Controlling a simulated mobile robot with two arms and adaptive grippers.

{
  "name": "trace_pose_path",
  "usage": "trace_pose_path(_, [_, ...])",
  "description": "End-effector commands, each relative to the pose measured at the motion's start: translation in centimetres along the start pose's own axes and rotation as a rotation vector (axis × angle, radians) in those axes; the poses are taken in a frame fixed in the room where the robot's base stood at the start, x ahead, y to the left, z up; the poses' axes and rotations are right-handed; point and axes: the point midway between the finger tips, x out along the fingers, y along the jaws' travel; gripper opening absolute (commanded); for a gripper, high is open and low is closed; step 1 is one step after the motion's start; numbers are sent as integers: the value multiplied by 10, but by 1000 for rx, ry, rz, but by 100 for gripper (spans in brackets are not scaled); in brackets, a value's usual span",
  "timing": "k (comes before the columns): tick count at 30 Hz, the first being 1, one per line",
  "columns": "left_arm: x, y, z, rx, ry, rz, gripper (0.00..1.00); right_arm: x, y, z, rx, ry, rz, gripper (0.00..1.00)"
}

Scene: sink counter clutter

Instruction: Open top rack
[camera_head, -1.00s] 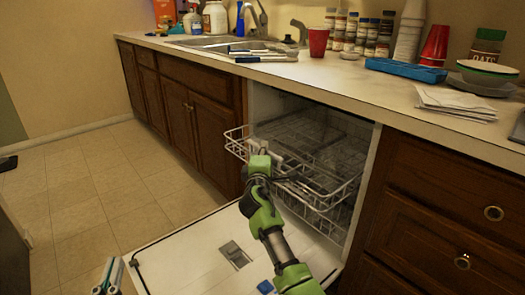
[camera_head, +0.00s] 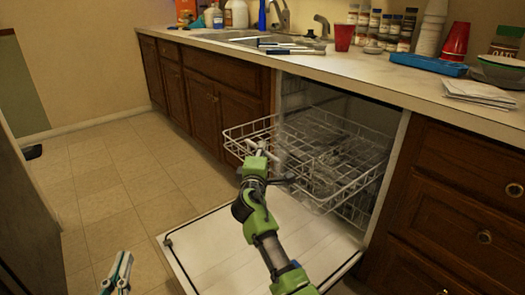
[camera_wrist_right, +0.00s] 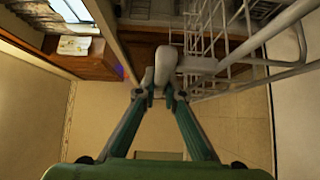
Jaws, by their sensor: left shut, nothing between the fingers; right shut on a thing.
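The dishwasher's top rack (camera_head: 345,178) is a white wire basket standing partly out of the dishwasher cavity, above the lowered door (camera_head: 200,240). My right gripper (camera_head: 262,150) is at the rack's front edge. In the right wrist view, the right gripper (camera_wrist_right: 160,94) is shut on a pale grey-white part of the rack's front (camera_wrist_right: 165,66), with the wire rack (camera_wrist_right: 225,45) just to the right. My left gripper (camera_head: 117,272) is shut and empty, low at the left over the floor, away from the rack. The back of the rack is in shadow inside the cavity.
The counter (camera_head: 360,72) above holds a red cup (camera_head: 344,37), a blue tray (camera_head: 428,65), papers (camera_head: 478,93) and several jars. Wooden drawers (camera_head: 455,190) stand right of the dishwasher. The tiled floor (camera_head: 110,185) to the left is clear.

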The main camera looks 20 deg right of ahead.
Motion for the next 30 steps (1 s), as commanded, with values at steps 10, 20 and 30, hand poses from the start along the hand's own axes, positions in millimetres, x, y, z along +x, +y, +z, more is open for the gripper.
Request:
trace_pose_path(10, [0,0,0,-1,1,0,0,0,-1,0,0,0,-2,17])
trace_pose_path(20, [-1,0,2,-2,-3,1,0,-2,-1,0,0,0,-1,17])
trace_pose_path(30, [0,0,1,-1,-1,1,0,-46,-2,0,2,1,-3,17])
